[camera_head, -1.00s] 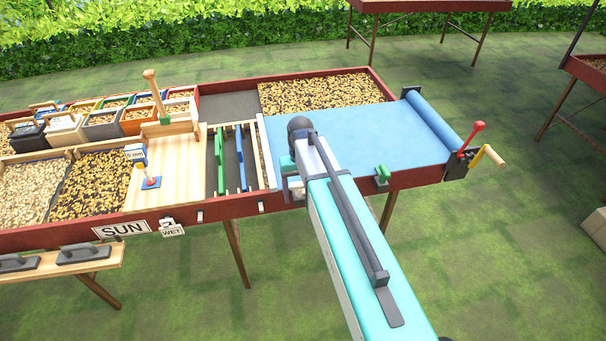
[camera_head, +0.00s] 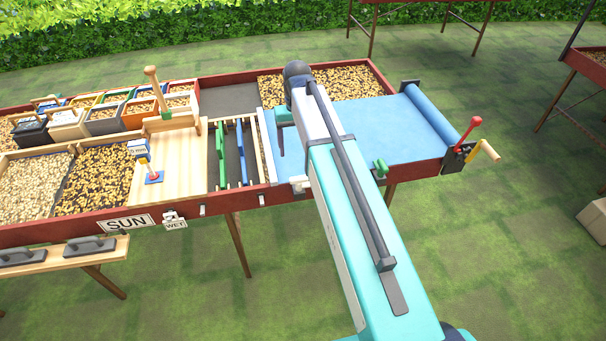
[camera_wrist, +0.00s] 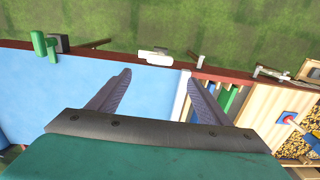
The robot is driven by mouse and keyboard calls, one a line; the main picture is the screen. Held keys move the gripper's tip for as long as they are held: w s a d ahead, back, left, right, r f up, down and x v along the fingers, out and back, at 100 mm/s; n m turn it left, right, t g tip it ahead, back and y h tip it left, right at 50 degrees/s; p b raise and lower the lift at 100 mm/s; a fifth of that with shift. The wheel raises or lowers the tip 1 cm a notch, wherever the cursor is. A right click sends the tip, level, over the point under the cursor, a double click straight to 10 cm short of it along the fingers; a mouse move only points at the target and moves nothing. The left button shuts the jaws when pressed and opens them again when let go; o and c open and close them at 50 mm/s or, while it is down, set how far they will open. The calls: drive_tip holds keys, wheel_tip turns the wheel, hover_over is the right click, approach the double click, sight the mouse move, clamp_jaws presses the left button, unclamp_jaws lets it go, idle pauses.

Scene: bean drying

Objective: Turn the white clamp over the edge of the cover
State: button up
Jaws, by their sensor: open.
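The cover is a blue sheet (camera_head: 395,130) spread over the right part of the bed; it fills the left of the wrist view (camera_wrist: 90,90). In the wrist view the white clamp (camera_wrist: 155,57) lies across the red rail, beyond my fingertips. My gripper (camera_wrist: 158,80) is open and empty, above the cover near its left edge. No contact with the clamp shows. In the head view it hangs left of my arm.
A green clamp (camera_head: 380,168) sits on the same rail to the right. A roller with a red lever (camera_head: 468,130) and a crank is at the right end. Green and blue bars (camera_head: 241,152) and a wooden board (camera_head: 178,160) lie left of the cover.

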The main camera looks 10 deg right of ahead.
sight(300, 177)
drive_tip(key=shift+f+b, duration=3.15)
drive_tip(key=shift+f, duration=3.75)
drive_tip(key=c, duration=1)
drive_tip(key=shift+d, duration=0.25)
drive_tip(key=shift+c, duration=0.2)
